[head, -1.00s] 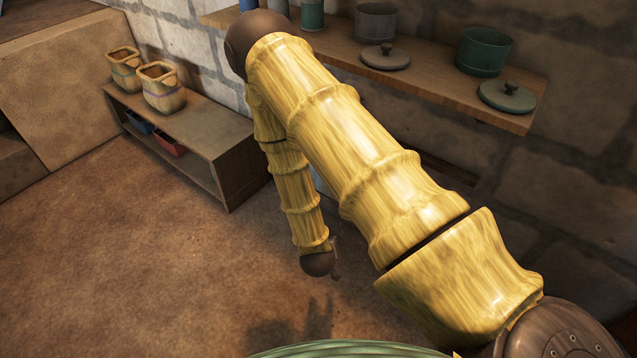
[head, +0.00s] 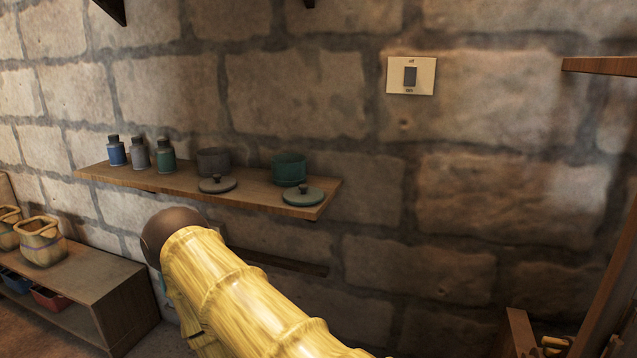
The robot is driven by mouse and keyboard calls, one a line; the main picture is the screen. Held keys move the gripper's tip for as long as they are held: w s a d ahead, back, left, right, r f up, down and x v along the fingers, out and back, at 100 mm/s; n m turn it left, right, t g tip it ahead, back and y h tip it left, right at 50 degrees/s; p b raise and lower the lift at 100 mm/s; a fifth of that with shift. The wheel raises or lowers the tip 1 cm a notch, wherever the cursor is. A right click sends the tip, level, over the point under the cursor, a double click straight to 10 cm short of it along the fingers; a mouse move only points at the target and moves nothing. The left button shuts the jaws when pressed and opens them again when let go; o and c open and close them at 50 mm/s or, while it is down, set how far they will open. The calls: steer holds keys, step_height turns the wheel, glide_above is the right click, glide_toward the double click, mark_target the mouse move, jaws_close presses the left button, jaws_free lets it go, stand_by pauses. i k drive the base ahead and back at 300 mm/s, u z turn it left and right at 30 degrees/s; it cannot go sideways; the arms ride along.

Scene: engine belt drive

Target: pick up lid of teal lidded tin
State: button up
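The teal tin (head: 289,169) stands open near the right end of a wooden wall shelf. Its teal lid (head: 303,196), with a dark knob on top, lies flat on the shelf in front of the tin, close to the right front corner. My yellow arm rises from the bottom of the head view, its dark elbow joint below the shelf's front edge. My gripper is out of the picture, so its distance from the lid does not show.
A grey tin (head: 213,162) and its grey lid (head: 217,184) sit left of the teal pair. Several bottles (head: 140,154) stand on the shelf's (head: 251,190) left part. A low cabinet (head: 98,281) with woven-looking pots (head: 42,242) stands lower left. A wall switch (head: 411,76) is upper right.

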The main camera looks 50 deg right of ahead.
mark_target(304, 194)
steer(key=z, duration=0.05)
steer(key=k, duration=0.15)
steer(key=u, duration=0.9)
steer(key=i, duration=0.8)
steer(key=z, duration=2.7)
steer(key=i, duration=0.5)
steer(key=z, duration=0.75)
steer(key=k, duration=0.15)
steer(key=u, duration=0.1)
